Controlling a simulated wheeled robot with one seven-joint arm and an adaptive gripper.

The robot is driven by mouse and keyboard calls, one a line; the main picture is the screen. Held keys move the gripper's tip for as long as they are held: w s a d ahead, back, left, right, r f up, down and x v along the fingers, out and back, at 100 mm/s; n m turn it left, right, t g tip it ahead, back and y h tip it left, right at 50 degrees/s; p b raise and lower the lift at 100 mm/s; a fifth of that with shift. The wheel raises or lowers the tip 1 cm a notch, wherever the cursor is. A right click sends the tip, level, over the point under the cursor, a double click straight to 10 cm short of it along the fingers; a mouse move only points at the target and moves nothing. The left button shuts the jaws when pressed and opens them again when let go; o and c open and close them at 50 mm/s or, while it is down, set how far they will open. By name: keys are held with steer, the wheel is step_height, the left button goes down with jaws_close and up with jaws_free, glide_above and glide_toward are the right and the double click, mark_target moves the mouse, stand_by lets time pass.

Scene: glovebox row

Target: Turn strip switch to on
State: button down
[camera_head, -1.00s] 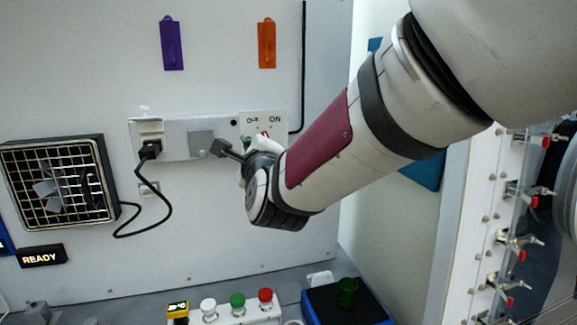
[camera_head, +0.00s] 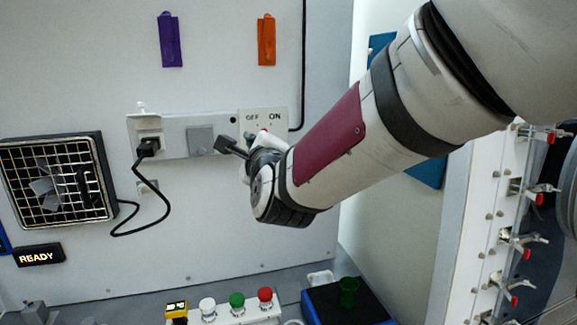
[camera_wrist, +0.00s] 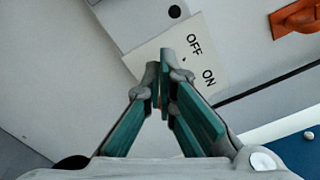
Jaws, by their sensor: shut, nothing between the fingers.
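A pale power strip (camera_head: 175,150) is fixed to the grey wall panel. At its right end is a white switch plate (camera_head: 281,112) lettered OFF on the left and ON on the right. My gripper (camera_head: 224,145) is just below and left of the plate, its fingers closed and empty. In the wrist view my gripper (camera_wrist: 163,75) has its green-padded fingers together over the plate (camera_wrist: 152,58), beside the OFF lettering. The switch lever is not clearly visible; the fingers and hand cover the lower plate. I cannot tell whether the fingers touch it.
A black plug (camera_head: 148,148) and cable sit left on the strip, running to a caged fan (camera_head: 58,180). Purple (camera_head: 171,40) and orange (camera_head: 267,40) holders hang above. Valves line the right panel.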

steer(key=shift+w+d, duration=0.1)
steer(key=shift+d, duration=0.1)
stand_by(0.3)
steer(key=shift+d+r+b, duration=0.2)
steer(key=shift+r+b, duration=0.2)
steer(key=shift+b, duration=0.25)
steer(key=shift+a, duration=0.1)
steer(key=s, duration=0.6)
steer(key=shift+d, duration=0.45)
steer(key=shift+r, duration=0.1)
stand_by(0.3)
